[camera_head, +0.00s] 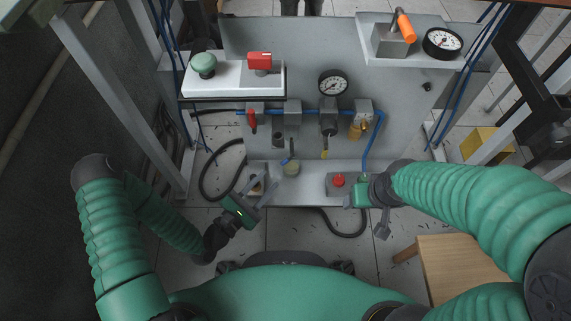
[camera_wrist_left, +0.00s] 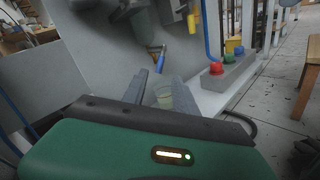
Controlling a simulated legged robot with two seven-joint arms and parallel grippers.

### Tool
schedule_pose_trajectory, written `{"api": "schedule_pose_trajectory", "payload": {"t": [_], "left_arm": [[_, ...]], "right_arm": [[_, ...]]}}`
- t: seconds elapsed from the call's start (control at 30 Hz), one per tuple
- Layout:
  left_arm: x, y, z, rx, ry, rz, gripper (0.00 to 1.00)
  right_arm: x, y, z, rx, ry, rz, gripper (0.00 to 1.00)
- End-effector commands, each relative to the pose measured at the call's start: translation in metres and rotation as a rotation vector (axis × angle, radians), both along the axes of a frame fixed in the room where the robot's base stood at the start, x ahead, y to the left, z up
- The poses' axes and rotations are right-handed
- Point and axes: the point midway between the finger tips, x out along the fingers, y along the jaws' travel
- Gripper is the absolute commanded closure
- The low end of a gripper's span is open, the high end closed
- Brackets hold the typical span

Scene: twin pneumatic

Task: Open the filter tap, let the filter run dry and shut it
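A grey filter unit (camera_head: 292,112) sits on the blue air line across the upright panel, with a dark bowl (camera_head: 278,140) below it. A small blue-handled piece, apparently the tap (camera_wrist_left: 162,56), hangs below; its open or shut position is unclear. A translucent cup (camera_head: 291,169) stands on the ledge under it, and also shows beyond my fingers in the left wrist view (camera_wrist_left: 163,98). My left gripper (camera_head: 268,190) is open and empty, left of and nearer than the cup, fingers toward it. My right gripper (camera_head: 374,193) is beside the red-button box; its fingers are unclear.
The box with a red button (camera_head: 338,181) is on the ledge's right. A red lever (camera_head: 251,121), gauge (camera_head: 333,83) and brass part (camera_head: 359,129) are on the panel. A shelf with green and red controls (camera_head: 232,80) overhangs at upper left. A wooden stool (camera_head: 462,265) stands at lower right.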

Motion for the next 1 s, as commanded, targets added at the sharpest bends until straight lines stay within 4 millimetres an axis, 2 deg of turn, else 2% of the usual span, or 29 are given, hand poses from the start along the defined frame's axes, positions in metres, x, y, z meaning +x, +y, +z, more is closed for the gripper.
{"api": "schedule_pose_trajectory", "payload": {"t": [0.03, 0.1, 0.33, 0.5, 0.73, 1.0], "left_arm": [[0.01, -0.01, -0.005, -0.001, -0.006, -0.004, 0.66], [0.025, -0.021, -0.006, 0.002, -0.006, -0.004, 0.66], [0.062, -0.051, -0.004, 0.003, -0.005, -0.002, 0.66], [0.073, -0.059, -0.001, 0.001, 0.0, 0.0, 0.66], [0.073, -0.06, 0.001, 0.001, 0.0, 0.0, 0.66], [0.073, -0.059, 0.0, 0.002, 0.0, 0.0, 1.0]], "right_arm": [[0.0, 0.0, -0.012, 0.0, 0.0, 0.0, 0.3], [0.0, 0.0, -0.021, 0.0, 0.0, 0.0, 0.3], [0.0, 0.0, -0.041, 0.0, 0.0, 0.0, 0.3], [0.0, 0.0, -0.044, 0.0, 0.0, 0.0, 0.3], [0.0, 0.0, -0.043, 0.0, 0.0, 0.0, 0.3], [0.0, 0.0, -0.043, 0.0, 0.0, 0.0, 0.3]]}}
